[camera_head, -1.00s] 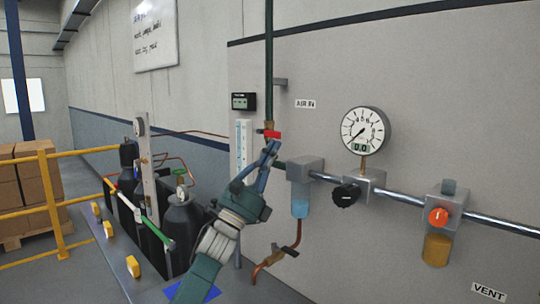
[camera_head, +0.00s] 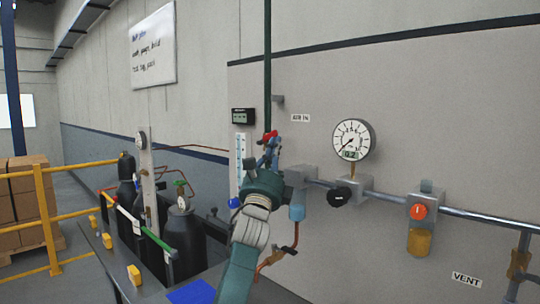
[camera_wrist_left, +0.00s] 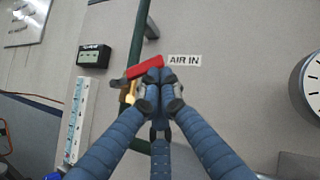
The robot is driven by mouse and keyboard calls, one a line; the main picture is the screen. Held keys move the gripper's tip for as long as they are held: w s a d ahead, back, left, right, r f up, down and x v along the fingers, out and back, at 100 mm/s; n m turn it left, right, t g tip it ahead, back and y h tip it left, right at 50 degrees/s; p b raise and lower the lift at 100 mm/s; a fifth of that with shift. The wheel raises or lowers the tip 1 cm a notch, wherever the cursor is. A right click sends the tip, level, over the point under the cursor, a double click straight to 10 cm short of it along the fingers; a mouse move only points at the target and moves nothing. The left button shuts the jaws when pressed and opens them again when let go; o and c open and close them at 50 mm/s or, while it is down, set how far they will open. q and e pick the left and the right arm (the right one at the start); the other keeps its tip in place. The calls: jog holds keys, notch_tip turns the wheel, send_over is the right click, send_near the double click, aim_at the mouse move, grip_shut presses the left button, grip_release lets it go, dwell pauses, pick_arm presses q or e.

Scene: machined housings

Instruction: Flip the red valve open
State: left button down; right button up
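The red valve handle (camera_head: 270,136) sits on a brass valve body on the dark green vertical pipe (camera_head: 268,60), left of the AIR IN label. In the left wrist view the handle (camera_wrist_left: 143,67) slants up to the right across the pipe. My left gripper (camera_head: 269,151) is just below the handle. In the left wrist view its fingertips (camera_wrist_left: 160,78) are together, with no gap visible, at the handle's right end. They look touching, but I cannot tell whether they pinch it. The gauge (camera_head: 351,140) has a small green readout, apparently 0.2. My right gripper is out of view.
A silver pipe with a black knob (camera_head: 338,196) and an orange-knobbed unit (camera_head: 418,212) runs right along the panel. A thermometer strip (camera_head: 240,160) and black display (camera_head: 243,116) are left of the valve. Dark cylinders (camera_head: 185,240) stand lower left.

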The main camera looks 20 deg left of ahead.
pick_arm(q)
jog(key=w+a+r+n+g+y+p, duration=0.1)
jog(key=a+r+n+g+y+p, duration=0.3)
jog(key=n+p, duration=0.5)
jog(key=shift+w+r+g+p, duration=0.35)
jog(key=shift+r+g+p, duration=0.65)
jog(key=shift+r+p, duration=0.65)
jog(key=shift+w+a+f+p, duration=0.1)
jog(key=shift+f+p, duration=0.15)
jog(key=shift+p, duration=0.1)
